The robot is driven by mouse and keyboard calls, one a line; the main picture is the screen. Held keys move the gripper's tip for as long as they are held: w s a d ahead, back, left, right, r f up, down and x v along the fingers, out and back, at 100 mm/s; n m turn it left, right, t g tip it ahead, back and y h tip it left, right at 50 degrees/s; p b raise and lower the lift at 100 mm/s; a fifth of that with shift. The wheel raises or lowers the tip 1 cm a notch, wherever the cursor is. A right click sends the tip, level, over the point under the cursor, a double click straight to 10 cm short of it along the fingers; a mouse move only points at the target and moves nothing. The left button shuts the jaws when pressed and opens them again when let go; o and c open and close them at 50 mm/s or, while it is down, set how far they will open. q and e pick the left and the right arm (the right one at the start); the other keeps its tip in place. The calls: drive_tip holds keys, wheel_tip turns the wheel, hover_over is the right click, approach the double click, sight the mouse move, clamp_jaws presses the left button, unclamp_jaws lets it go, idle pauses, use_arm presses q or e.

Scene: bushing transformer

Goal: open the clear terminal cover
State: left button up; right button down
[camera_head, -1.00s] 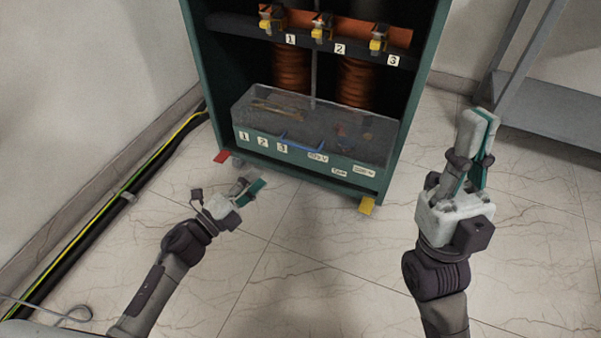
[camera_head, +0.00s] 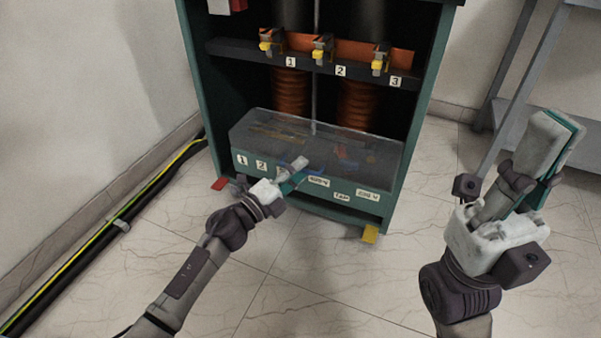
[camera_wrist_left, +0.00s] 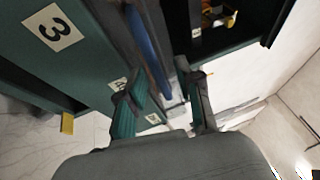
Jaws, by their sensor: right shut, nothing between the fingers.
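The clear terminal cover (camera_head: 375,152) is a transparent box lid, closed over the terminal compartment low in the green cabinet. Its blue handle is on the front, partly hidden by my left gripper (camera_head: 296,174); the handle shows in the left wrist view (camera_wrist_left: 148,42) as a blue bar. My left gripper is at the handle in the head view. In the left wrist view (camera_wrist_left: 160,88) its fingers are apart, with the handle's near end between or just beyond them; contact is unclear. My right gripper (camera_head: 557,138) is shut and empty, raised to the right of the cabinet.
The green cabinet (camera_head: 409,160) has numbered terminals (camera_head: 322,48) above orange coils. Black and yellow-green cables (camera_head: 120,222) run along the left wall. A grey metal frame (camera_head: 583,98) stands at the right. The tiled floor in front is clear.

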use_arm(q)
drive_tip(key=shift+w+d+r, duration=0.1)
drive_tip(key=shift+w+d, duration=0.2)
clamp_jaws()
